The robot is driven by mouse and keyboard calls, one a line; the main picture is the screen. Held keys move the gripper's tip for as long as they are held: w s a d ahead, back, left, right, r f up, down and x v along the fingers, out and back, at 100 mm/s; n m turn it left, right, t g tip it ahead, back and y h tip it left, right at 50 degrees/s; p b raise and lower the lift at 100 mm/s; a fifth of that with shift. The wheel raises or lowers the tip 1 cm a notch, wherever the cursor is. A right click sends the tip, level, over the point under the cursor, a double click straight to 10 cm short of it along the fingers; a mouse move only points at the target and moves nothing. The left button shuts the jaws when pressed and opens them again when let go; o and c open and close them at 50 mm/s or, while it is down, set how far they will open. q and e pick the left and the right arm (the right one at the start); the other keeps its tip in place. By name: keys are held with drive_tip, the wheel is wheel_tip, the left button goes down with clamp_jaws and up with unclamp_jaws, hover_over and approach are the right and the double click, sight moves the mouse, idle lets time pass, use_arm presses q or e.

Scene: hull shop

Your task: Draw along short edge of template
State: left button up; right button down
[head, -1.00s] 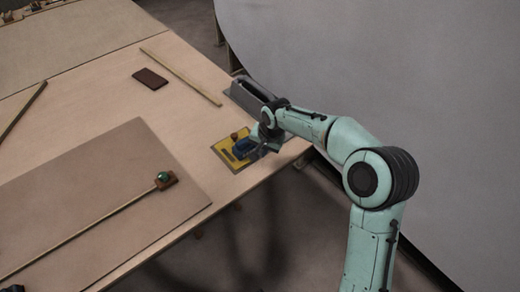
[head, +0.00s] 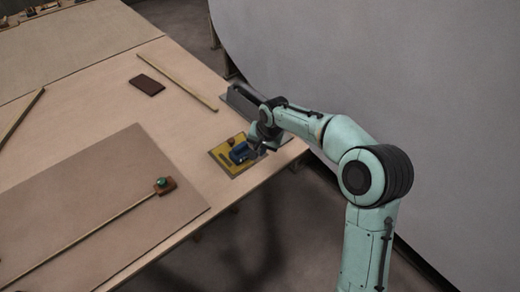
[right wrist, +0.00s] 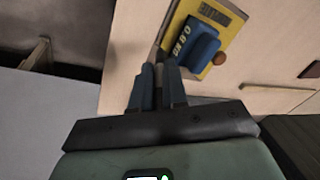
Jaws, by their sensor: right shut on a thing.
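A yellow plate (head: 222,158) with dark markings lies near the table's right edge. A blue block (head: 238,153) and a small brown knob sit on it; the right wrist view also shows the plate (right wrist: 232,22) and block (right wrist: 196,46). I cannot tell whether this plate is the template. My right gripper (head: 259,148) is just right of the block, low over the plate's side. In the right wrist view its fingers (right wrist: 160,78) are close together on something thin that I cannot make out. The blue block shows beyond the fingertips. My left gripper is not in view.
A large brown board (head: 90,185) with a long batten and a green-knobbed brown block (head: 163,186) covers the left front. A dark tray (head: 240,98) lies behind my gripper. A dark brown block (head: 147,85) and a thin strip (head: 180,72) lie farther back. A large grey surface (head: 400,60) rises beyond.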

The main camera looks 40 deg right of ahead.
drive_tip(key=shift+r+p, duration=1)
drive_tip(key=shift+r, duration=0.6)
wheel_tip(320, 180, up, 7)
drive_tip(key=p, duration=0.5)
drive_tip(key=shift+r, duration=0.15)
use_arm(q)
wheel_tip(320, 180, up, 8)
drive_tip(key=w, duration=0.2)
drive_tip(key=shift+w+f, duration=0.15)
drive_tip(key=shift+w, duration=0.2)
